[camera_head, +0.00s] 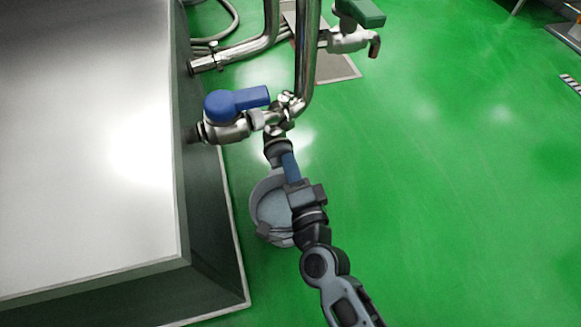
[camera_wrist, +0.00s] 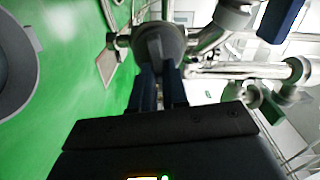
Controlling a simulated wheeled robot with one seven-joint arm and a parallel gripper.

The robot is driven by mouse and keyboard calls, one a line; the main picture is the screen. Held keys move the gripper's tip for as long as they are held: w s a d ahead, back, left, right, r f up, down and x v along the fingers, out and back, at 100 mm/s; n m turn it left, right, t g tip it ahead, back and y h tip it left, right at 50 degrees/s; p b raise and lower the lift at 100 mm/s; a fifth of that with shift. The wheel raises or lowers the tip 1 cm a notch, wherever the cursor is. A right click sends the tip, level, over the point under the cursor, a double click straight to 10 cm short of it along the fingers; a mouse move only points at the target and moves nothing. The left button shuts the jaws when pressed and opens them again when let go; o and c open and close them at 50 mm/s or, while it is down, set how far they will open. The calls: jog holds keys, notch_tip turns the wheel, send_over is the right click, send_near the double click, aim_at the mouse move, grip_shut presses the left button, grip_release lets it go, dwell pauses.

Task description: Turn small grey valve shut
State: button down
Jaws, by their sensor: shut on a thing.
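The small grey valve (camera_head: 277,150) is a dark grey round knob low on the steel pipework, below the blue-handled valve. In the wrist view the grey valve (camera_wrist: 158,42) is a round knob straight ahead of my fingers. My gripper (camera_head: 287,160) reaches up to it from below in the head view. In the wrist view my gripper (camera_wrist: 160,72) has its two dark blue fingers close together, shut on the knob. The fingers hide part of the valve, and I cannot tell how far it is turned.
A blue-handled valve (camera_head: 236,102) sits just above, joined to the large steel tank (camera_head: 90,130) at left. A green-handled valve (camera_head: 358,14) is at upper right on a vertical pipe (camera_head: 307,60). A grey bucket (camera_head: 266,205) stands below my arm.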

jog(key=shift+f+m, duration=0.15)
jog(key=shift+m, duration=0.85)
jog(key=c, duration=1.1)
grip_release()
jog(key=shift+c, duration=0.2)
jog(key=v, duration=0.7)
jog(key=shift+s+b, duration=0.4)
jog(key=shift+d, duration=0.15)
